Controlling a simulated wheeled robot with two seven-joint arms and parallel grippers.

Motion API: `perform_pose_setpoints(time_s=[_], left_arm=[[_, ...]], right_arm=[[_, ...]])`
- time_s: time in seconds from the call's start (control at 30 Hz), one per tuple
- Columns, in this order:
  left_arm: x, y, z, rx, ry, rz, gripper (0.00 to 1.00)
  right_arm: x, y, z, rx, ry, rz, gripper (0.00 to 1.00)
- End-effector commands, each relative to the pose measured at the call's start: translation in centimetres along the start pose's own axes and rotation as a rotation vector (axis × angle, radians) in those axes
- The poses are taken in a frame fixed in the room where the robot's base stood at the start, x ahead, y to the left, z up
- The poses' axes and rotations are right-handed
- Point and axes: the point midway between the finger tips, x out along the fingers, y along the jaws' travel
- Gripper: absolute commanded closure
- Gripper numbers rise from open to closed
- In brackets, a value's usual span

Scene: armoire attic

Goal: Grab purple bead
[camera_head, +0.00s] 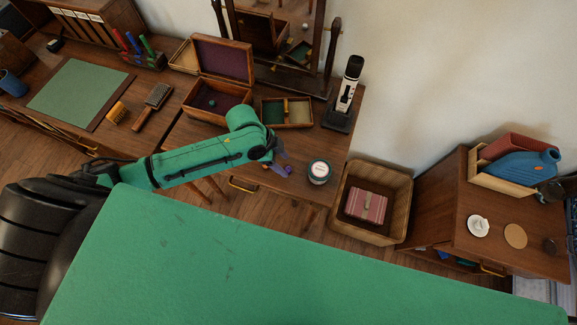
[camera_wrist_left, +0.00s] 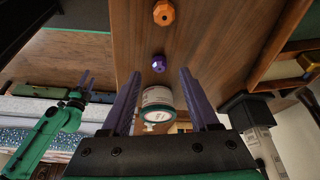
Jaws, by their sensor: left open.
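The purple bead (camera_wrist_left: 159,63) lies on the wooden desk top, ahead of and between the fingertips of my left gripper (camera_wrist_left: 161,74) in the left wrist view. My left gripper is open and empty, its purple fingers apart. In the head view the left gripper (camera_head: 281,160) points down over the desk's front part, with the purple bead (camera_head: 289,169) beside its fingers. My right gripper (camera_wrist_left: 86,80) shows at the left of the left wrist view, its fingers apart, away from the bead.
An orange bead (camera_wrist_left: 163,12) and a white jar with a teal lid (camera_wrist_left: 158,105) flank the purple bead. The jar (camera_head: 319,172) stands near the desk's right front.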

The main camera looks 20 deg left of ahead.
Motion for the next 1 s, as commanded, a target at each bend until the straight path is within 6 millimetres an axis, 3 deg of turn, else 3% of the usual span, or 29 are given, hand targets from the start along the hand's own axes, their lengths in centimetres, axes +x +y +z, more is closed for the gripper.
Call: perform_pose_setpoints(time_s=[0.13,0.37,0.53,0.87,1.0], left_arm=[[2.5,-0.1,0.0,-0.002,0.0,0.001,0.39],[3.0,-0.1,0.1,0.001,0.0,-0.001,0.39],[3.0,-0.1,0.1,0.001,0.0,-0.001,1.0],[2.9,-0.1,0.0,0.0,0.0,-0.001,1.0],[1.9,-0.2,-0.4,0.0,0.0,-0.002,1.0]], right_arm=[[-0.5,0.2,-0.8,-0.001,0.014,0.003,0.48],[-0.5,0.2,-0.6,0.0,0.01,0.003,0.48],[-0.4,0.2,-0.4,0.0,0.007,0.002,0.48],[-0.4,0.1,-0.2,0.0,0.004,0.002,0.48],[-0.4,0.1,-0.2,0.0,0.004,0.002,0.48]])
